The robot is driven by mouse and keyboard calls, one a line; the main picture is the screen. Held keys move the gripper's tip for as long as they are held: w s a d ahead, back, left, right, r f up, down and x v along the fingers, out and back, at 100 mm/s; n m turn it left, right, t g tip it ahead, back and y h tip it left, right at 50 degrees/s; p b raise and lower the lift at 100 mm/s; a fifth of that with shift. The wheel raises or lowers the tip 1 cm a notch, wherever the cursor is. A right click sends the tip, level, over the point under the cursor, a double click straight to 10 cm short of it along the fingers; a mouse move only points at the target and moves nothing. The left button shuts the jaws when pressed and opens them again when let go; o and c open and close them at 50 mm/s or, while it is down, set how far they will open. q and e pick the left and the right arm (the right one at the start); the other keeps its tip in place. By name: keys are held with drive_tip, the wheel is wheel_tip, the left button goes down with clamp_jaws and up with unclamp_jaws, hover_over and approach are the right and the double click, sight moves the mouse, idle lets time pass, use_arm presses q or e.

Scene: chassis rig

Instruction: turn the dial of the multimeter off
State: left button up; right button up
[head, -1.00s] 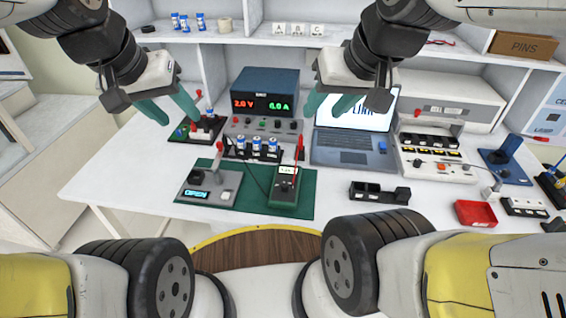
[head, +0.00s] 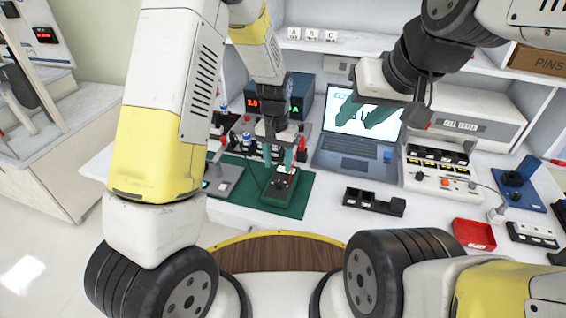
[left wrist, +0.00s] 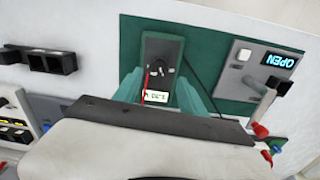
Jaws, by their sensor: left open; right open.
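The multimeter (head: 281,190), a dark handheld meter, lies on the green mat (head: 296,209). In the left wrist view the multimeter (left wrist: 160,48) shows a lit display (left wrist: 156,96) and a dark round dial (left wrist: 158,69) with a light mark. My left gripper (head: 280,160) is open above the multimeter. In the left wrist view its teal fingers (left wrist: 163,85) stand either side of the meter, near the dial; I cannot tell whether they touch it.
A grey fixture (left wrist: 252,62) with an "OPEN" display sits beside the meter on the mat. The laptop (head: 350,152), a black holder (head: 374,202) and a red tray (head: 473,234) stand to the right. A red lead crosses near the meter. Bare table lies in front of the holder.

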sight(279, 183)
use_arm(q)
wheel_tip(279, 183, down, 8)
drive_tip(key=shift+d+r, duration=0.1)
drive_tip(key=shift+c, duration=0.4)
clamp_jaws()
